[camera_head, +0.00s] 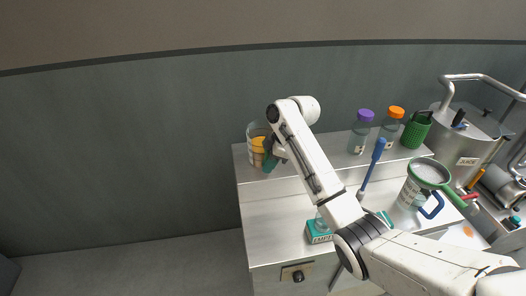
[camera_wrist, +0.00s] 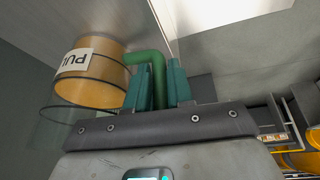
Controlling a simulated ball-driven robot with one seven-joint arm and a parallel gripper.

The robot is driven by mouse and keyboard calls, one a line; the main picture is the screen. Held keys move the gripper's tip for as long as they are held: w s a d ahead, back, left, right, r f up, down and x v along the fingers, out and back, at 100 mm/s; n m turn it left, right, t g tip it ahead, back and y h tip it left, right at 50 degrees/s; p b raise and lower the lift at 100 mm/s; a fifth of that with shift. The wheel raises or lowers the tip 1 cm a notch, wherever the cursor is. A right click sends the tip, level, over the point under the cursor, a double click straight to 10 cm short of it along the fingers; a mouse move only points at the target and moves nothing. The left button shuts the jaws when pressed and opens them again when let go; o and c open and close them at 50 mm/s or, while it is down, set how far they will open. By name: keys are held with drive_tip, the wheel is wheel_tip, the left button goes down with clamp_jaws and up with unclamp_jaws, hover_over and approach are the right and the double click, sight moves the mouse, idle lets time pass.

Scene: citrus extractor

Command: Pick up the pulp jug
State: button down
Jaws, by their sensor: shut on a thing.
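The pulp jug (camera_head: 257,143) is a clear jug with orange contents, at the left end of the raised white shelf in the head view. In the wrist view the jug (camera_wrist: 97,78) shows its orange contents, a white label reading "PUL", and a green handle (camera_wrist: 148,58). My gripper (camera_head: 271,158) is at the jug's right side, partly hidden by my own arm. In the wrist view the teal fingers of my gripper (camera_wrist: 160,85) are shut on the green handle. I cannot tell whether the jug's base touches the shelf.
A purple-capped bottle (camera_head: 359,134) and an orange-capped bottle (camera_head: 390,130) stand on the shelf (camera_head: 330,157), with a green basket (camera_head: 416,130). A blue-handled tool (camera_head: 372,165), a jug with a green strainer (camera_head: 413,192) and a metal juice vessel (camera_head: 465,140) are right of my arm.

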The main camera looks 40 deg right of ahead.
drive_tip(key=shift+r, duration=0.15)
idle(0.4)
drive_tip(key=shift+w+r+b, duration=0.1)
drive_tip(key=shift+r+b, duration=0.25)
drive_tip(key=shift+r, duration=0.25)
drive_tip(key=s+a+r+p, duration=0.5)
drive_tip(key=s+r+p, duration=0.1)
drive_tip(key=s+r, duration=0.5)
drive_tip(key=shift+s+r+p, duration=0.3)
drive_tip(key=shift+s, duration=0.75)
drive_tip(key=shift+a, duration=0.1)
drive_tip(key=shift+s, duration=0.1)
